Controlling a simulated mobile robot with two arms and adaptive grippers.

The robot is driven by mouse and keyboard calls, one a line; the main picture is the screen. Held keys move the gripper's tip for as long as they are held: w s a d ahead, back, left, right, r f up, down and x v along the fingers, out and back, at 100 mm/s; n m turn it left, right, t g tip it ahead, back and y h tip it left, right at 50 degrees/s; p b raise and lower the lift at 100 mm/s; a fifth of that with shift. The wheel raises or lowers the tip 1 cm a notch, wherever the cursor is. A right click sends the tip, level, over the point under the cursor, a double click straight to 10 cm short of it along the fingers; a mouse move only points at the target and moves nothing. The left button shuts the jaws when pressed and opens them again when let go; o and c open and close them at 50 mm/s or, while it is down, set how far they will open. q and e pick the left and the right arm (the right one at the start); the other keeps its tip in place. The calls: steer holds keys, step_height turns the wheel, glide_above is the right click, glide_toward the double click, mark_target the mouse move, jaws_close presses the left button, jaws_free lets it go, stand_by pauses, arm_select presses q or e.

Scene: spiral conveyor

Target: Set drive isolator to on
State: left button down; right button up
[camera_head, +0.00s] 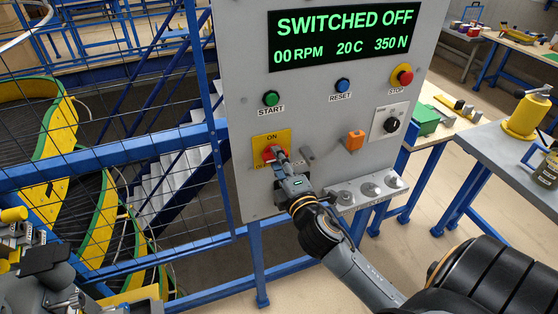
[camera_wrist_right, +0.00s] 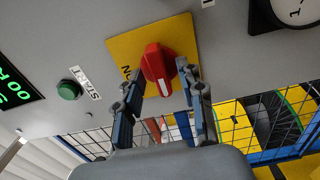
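The drive isolator is a red rotary knob (camera_head: 270,152) on a yellow plate (camera_head: 285,135) low on the grey control panel. ON is printed at the plate's top; the lower lettering is partly hidden. In the right wrist view the red knob (camera_wrist_right: 158,62) stands on the yellow plate (camera_wrist_right: 120,47), its white mark at the lower end, away from ON. My right gripper (camera_head: 278,154) is at the knob. In the right wrist view its fingers (camera_wrist_right: 164,80) are apart, one on each side of the knob's lower part; firm contact cannot be made out.
The panel display (camera_head: 342,38) reads SWITCHED OFF, 00 RPM, 20 C, 350 N. Green START (camera_head: 271,98), blue RESET (camera_head: 342,85) and red STOP (camera_head: 404,75) buttons sit above. An orange part (camera_head: 355,140) sticks out right of the knob. A blue mesh fence (camera_head: 165,145) stands left.

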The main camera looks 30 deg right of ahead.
jaws_close()
steer(key=shift+m, duration=0.4)
steer(key=shift+m+p, duration=2.65)
steer(key=shift+m, duration=5.95)
steer(key=shift+f, duration=0.1)
